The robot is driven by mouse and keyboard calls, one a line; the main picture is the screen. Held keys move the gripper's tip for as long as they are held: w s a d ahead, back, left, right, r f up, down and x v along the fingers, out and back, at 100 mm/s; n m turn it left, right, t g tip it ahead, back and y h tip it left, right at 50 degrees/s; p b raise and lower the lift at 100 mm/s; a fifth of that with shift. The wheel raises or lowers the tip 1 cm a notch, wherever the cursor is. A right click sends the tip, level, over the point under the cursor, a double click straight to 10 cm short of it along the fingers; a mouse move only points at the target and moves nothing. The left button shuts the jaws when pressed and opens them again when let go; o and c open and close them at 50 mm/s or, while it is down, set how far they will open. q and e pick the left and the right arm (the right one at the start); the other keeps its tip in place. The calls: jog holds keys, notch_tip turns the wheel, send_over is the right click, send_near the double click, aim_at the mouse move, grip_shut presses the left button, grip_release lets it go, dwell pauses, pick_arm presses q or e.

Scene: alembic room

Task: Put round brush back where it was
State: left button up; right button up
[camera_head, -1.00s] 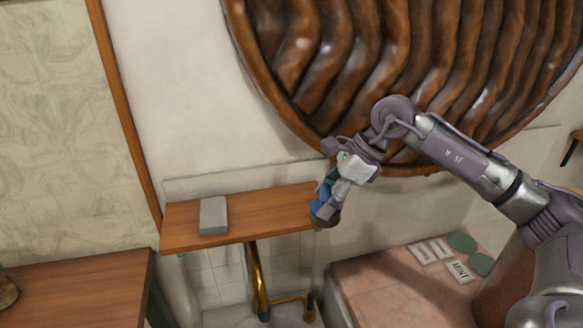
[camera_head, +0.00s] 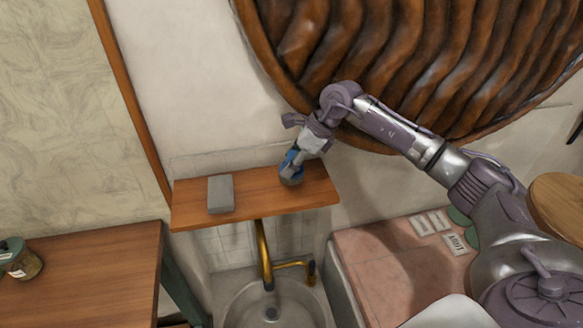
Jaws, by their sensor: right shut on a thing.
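My right gripper (camera_head: 296,163) is shut on the round brush (camera_head: 290,177), which shows as a small blue and dark piece below the fingers. The brush is over the right part of the wooden shelf (camera_head: 255,200). Its lower end looks very close to the shelf top, but I cannot tell whether it touches. The fingers and wrist hide part of the brush. My left gripper is not in view.
A grey block (camera_head: 220,194) stands on the shelf's left part. Below are a brass tap (camera_head: 263,255) and a round sink (camera_head: 250,305). A pink-topped counter (camera_head: 385,260) with labels is at right. A wooden table (camera_head: 90,270) with a jar (camera_head: 20,262) is at left.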

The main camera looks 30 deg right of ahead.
notch_tip(320, 180, down, 3)
jog(key=shift+f+p, duration=0.2)
jog(key=shift+p, duration=0.65)
jog(key=shift+f, duration=0.3)
jog(key=o, duration=0.8)
jog(key=shift+f, duration=0.1)
jog(key=o, duration=0.5)
